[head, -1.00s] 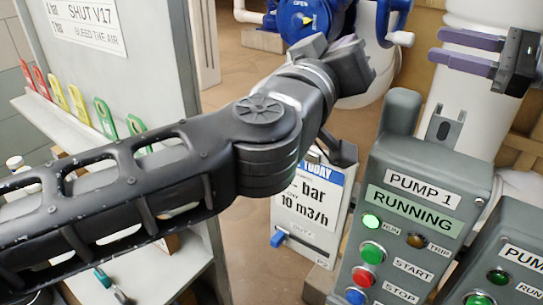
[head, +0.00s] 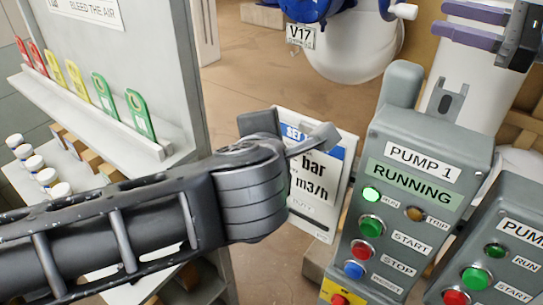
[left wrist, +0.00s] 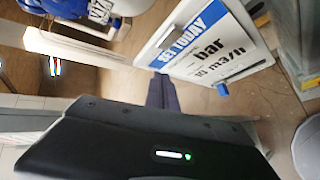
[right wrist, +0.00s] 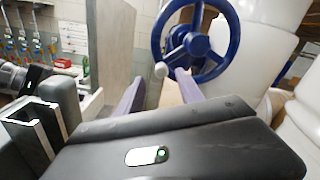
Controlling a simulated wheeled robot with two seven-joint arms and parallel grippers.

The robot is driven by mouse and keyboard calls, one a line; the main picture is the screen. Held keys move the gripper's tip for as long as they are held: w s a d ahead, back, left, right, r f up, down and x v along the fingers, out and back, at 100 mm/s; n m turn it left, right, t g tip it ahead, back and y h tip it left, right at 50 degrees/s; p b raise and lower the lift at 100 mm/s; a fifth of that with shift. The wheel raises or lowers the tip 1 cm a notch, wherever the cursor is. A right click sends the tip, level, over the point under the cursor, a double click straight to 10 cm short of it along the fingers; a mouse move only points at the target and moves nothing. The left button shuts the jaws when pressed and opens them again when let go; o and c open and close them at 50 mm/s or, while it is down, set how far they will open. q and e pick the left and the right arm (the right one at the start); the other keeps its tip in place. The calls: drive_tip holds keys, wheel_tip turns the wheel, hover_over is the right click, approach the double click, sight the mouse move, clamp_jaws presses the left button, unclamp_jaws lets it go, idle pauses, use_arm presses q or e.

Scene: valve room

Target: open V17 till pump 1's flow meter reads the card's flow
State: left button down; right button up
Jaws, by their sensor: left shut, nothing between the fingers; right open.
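The blue V17 handwheel (right wrist: 232,40) stands just beyond my right gripper (right wrist: 158,92) in the right wrist view; its two purple fingers are apart, with nothing held. The right gripper (head: 443,21) is also at the top right of the head view. The V17 tag (head: 301,36) hangs under the blue valve. The card (head: 318,222), partly covered by my left arm in the head view, reads "SET TODAY", bar and 10 m3/h in the left wrist view (left wrist: 205,45). My left gripper (left wrist: 162,95) is shut and empty near it. I see no flow meter.
The Pump 1 box (head: 415,140) reads RUNNING, with its green run lamp lit. A second pump box (head: 510,245) stands to its right. At left, a grey shelf (head: 100,125) holds coloured tags, with small white-capped bottles (head: 47,175) below. Floor shows behind the card.

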use_arm(q)
drive_tip(key=f+n, duration=0.1)
drive_tip(key=s+f+g, duration=0.1)
drive_tip(key=f, duration=0.1)
drive_tip(key=shift+a+f+n, duration=0.15)
drive_tip(key=shift+n, duration=0.25)
use_arm(e)
drive_tip(key=shift+c, duration=0.5)
